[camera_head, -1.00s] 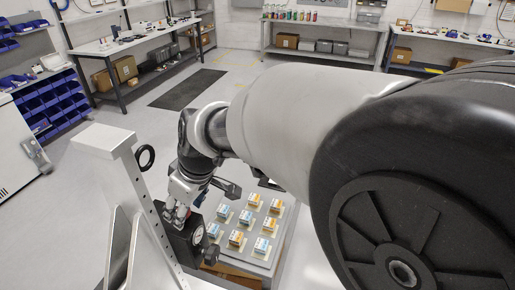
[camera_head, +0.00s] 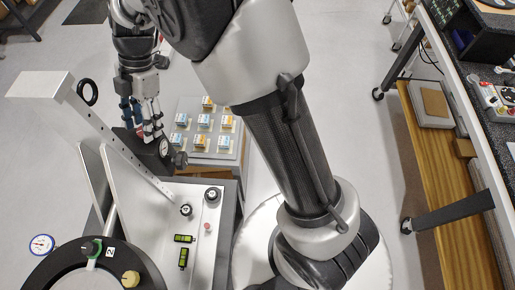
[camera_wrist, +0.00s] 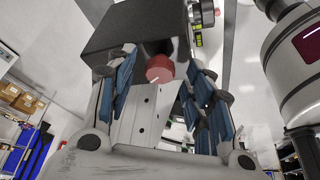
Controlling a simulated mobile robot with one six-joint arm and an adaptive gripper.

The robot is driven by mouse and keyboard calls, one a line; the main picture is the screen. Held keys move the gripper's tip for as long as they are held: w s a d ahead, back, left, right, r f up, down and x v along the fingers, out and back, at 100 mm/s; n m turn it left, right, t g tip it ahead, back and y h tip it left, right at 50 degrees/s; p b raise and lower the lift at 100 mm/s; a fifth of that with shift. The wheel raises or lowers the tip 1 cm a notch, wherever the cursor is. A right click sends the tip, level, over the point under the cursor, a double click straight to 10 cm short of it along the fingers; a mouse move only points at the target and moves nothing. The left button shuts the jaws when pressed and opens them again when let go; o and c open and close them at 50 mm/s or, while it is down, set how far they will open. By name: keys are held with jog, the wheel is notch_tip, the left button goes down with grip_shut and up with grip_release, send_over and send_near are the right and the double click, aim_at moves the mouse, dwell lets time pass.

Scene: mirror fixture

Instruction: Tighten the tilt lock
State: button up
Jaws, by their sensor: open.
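A red knob (camera_wrist: 160,68) with a white line shows in the wrist view, under a black block (camera_wrist: 135,30). No label tells me whether it is the tilt lock. My gripper (camera_wrist: 160,85) is open, its blue-padded fingers on either side of the knob. I see a gap around the knob, but cannot tell whether a fingertip touches it. In the head view my gripper (camera_head: 147,128) is at the black block (camera_head: 163,152) with a dial, near the perforated metal post (camera_head: 122,140). The fingers hide the red knob there.
The fixture's base plate carries green bubble levels (camera_head: 184,258) and black knobs (camera_head: 212,194). A tray (camera_head: 228,142) of small orange and blue boxes stands behind the block. A workbench (camera_head: 490,140) lies right. Open floor (camera_head: 345,60) lies between.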

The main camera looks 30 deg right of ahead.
jog(key=shift+a+r+n+g+p, duration=0.1)
jog(key=shift+r+n+g+p, duration=0.2)
jog(key=shift+n+p, duration=0.35)
jog(key=shift+w+r+n+h, duration=0.2)
jog(key=shift+n+h, duration=0.1)
jog(key=shift+n, duration=0.15)
jog(key=v, duration=1.7)
jog(key=s+d+f+m+t+h+b, duration=0.1)
jog(key=s+d+f+m+t+b, duration=0.1)
jog(key=s+d+f+m+b, duration=0.4)
jog(key=s+d+f+m+t+h+b, duration=0.1)
jog(key=s+d+m+t+b, duration=0.1)
jog(key=s+d+m+b, duration=0.4)
jog(key=s+d+f+m+t+b, duration=0.1)
jog(key=s+d+f+m+b, duration=0.1)
jog(key=s+f+m+b, duration=0.2)
jog(key=s+d+f+m+t+h+b, duration=0.1)
jog(key=s+d+f+m+t+b, duration=0.1)
jog(key=s+f+m, duration=0.7)
jog(key=shift+s+d+f+m+b, duration=0.35)
jog(key=shift+f+m+b, duration=0.25)
jog(key=shift+f+b, duration=0.5)
jog(key=shift+w+f+t, duration=0.1)
jog(key=shift+f+t, duration=0.05)
jog(key=shift+t, duration=0.15)
